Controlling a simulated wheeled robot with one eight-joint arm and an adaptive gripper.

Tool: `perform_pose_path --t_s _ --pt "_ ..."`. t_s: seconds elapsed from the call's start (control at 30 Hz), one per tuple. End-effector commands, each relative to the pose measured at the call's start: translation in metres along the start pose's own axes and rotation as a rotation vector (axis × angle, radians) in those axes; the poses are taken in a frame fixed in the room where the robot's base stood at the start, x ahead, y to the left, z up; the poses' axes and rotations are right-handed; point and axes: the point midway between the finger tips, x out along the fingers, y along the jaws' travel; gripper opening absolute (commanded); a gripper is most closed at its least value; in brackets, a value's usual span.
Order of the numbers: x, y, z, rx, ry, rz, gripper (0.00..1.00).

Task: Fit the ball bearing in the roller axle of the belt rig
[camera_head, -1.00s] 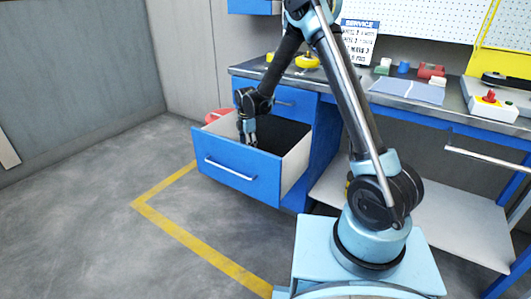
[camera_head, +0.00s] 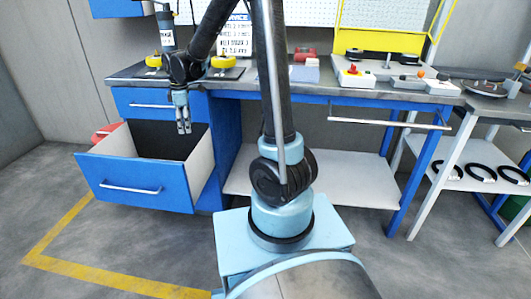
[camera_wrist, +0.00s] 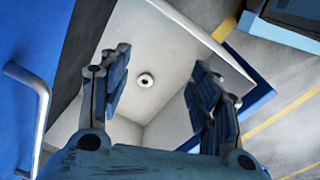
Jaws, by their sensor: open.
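The ball bearing (camera_wrist: 145,80) is a small pale ring with a dark centre. It lies on the light floor of the open blue drawer (camera_head: 137,187), whose inside also shows in the wrist view (camera_wrist: 185,35). In the head view the bearing is hidden. My gripper (camera_head: 184,126) points down above the drawer's right part. In the wrist view its open, empty fingers (camera_wrist: 160,75) stand on either side of the bearing, which is well below them. I cannot clearly tell which machine on the benches is the belt rig, and no roller axle can be made out.
The workbench (camera_head: 330,91) behind holds yellow items, a control box with a red button (camera_head: 353,78) and other parts. A side table (camera_head: 480,92) stands right, with dark rings (camera_head: 483,173) on its shelf. A red object (camera_head: 105,131) is behind the drawer. The floor in front is clear.

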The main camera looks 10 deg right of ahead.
Motion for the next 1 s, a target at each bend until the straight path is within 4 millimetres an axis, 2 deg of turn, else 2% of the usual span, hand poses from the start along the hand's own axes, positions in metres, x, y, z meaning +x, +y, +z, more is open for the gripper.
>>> perform_pose_path --t_s 0.03,0.2,0.5,0.73,1.0 --pt "-0.009 -0.007 0.016 0.049 0.001 0.004 0.57" --pt "-0.034 -0.028 0.06 0.216 0.006 0.018 0.57" --pt "-0.061 -0.076 0.131 0.508 0.018 0.044 0.57" --pt "-0.07 -0.119 0.177 0.732 0.029 0.064 0.57" --pt "-0.066 -0.174 0.221 0.994 0.045 0.088 0.57"
